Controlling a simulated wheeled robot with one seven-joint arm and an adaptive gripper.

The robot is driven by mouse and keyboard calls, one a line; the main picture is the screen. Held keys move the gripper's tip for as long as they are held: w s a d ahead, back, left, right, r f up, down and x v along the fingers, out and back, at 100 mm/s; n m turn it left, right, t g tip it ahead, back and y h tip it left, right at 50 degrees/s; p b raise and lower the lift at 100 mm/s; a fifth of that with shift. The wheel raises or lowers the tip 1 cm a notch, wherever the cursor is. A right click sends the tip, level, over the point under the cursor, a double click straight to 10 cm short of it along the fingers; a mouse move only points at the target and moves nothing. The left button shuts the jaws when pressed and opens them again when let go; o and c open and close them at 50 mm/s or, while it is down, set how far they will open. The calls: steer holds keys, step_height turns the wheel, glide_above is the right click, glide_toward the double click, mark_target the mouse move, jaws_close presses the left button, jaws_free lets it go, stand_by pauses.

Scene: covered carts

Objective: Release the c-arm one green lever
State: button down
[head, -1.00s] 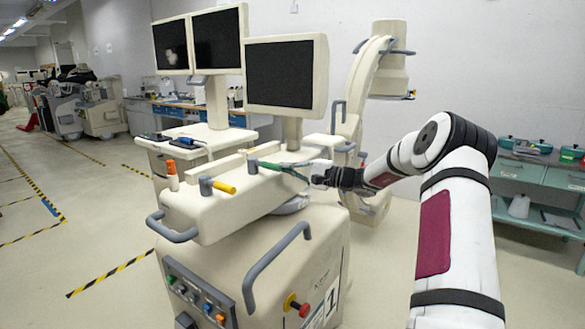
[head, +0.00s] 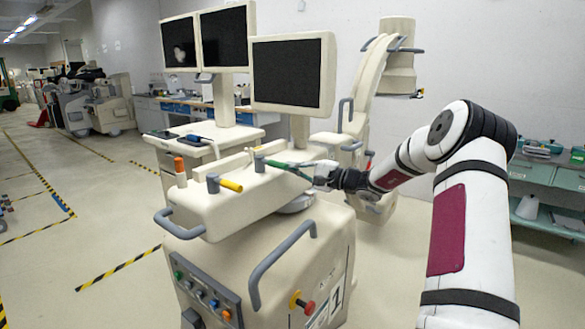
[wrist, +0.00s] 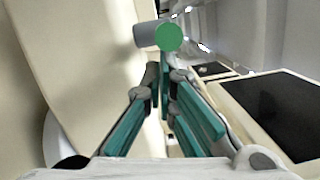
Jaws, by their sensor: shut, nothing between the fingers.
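The c-arm one cart (head: 270,225), cream and marked "1", stands in front of me in the head view. Its green lever (head: 272,162) sticks out from a grey post (head: 259,160) on the top. In the wrist view the lever shows end-on as a green disc (wrist: 169,38), with the grey post (wrist: 145,35) beside it. My gripper (head: 287,166) reaches in from the right. Its teal fingers are shut and empty, with the tips (wrist: 164,68) just below the green disc. I cannot tell whether they touch it.
A monitor (head: 292,75) rises behind the lever. A grey handle (head: 275,262) and a red knob (head: 309,307) are at the front. Floor at left is open.

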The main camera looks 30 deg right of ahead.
steer(key=shift+s+a+h, duration=0.15)
steer(key=shift+a+h, duration=0.05)
steer(key=shift+h, duration=0.1)
steer(key=a+m+h, duration=0.1)
steer(key=s+a+m+t+h, duration=0.1)
steer(key=shift+s+a+h, duration=0.1)
steer(key=shift+a+h, duration=0.15)
steer(key=shift+h, duration=0.05)
steer(key=a+b, duration=0.5)
steer(key=a, duration=0.2)
steer(key=shift+s+b, duration=0.15)
steer(key=shift+b, duration=0.15)
steer(key=shift+a, duration=0.35)
steer(key=shift+d, duration=0.1)
